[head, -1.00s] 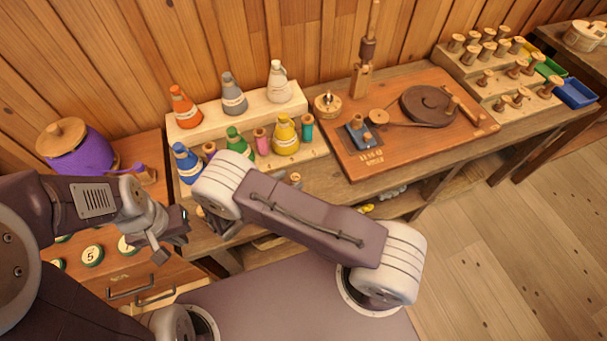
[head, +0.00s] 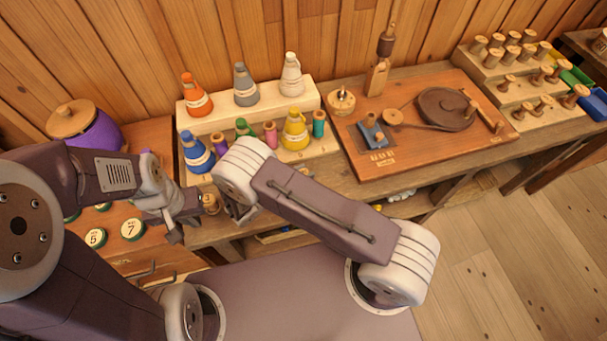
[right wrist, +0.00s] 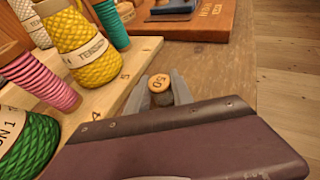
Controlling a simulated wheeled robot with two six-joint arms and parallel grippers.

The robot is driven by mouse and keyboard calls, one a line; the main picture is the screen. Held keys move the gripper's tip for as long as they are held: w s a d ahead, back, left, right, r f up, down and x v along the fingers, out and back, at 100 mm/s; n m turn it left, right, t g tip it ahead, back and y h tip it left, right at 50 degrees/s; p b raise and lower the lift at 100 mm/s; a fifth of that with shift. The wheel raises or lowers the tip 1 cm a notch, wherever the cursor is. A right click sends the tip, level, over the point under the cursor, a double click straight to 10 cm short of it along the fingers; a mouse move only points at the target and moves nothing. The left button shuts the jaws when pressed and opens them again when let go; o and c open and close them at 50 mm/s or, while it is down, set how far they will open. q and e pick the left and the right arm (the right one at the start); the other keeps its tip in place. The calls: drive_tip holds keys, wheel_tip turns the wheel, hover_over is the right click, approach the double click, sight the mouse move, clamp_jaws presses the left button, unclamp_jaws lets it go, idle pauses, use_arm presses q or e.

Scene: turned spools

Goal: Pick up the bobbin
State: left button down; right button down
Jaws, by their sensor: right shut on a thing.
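The bobbin (right wrist: 160,84) is small, with a round pale wooden top that bears a dark number and a dark body below. In the right wrist view it sits between the two grey fingers of my right gripper (right wrist: 162,92), which is shut on it. It is low by the front edge of the stepped rack, and I cannot tell whether it touches the bench. In the head view my own right arm hides most of this gripper. My left gripper (head: 183,226) is empty, its fingers apart, over the bench's front left.
A pale rack (head: 325,143) holds coloured thread cones and spools, close beside my right gripper. A wooden winder board (head: 360,172) lies to the right, with racks of wooden spools (head: 508,82) beyond. A purple pot (head: 98,132) stands at the left.

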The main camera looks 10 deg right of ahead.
drive_tip(key=shift+a+r, duration=0.15)
drive_tip(key=shift+r, duration=0.2)
wheel_tip(320, 180, up, 3)
drive_tip(key=shift+f, duration=0.1)
drive_tip(key=s+d+r, duration=0.6)
drive_tip(key=s+r, duration=0.1)
drive_tip(key=s, duration=0.3)
drive_tip(key=shift+d+r, duration=0.2)
drive_tip(key=shift+d, duration=0.05)
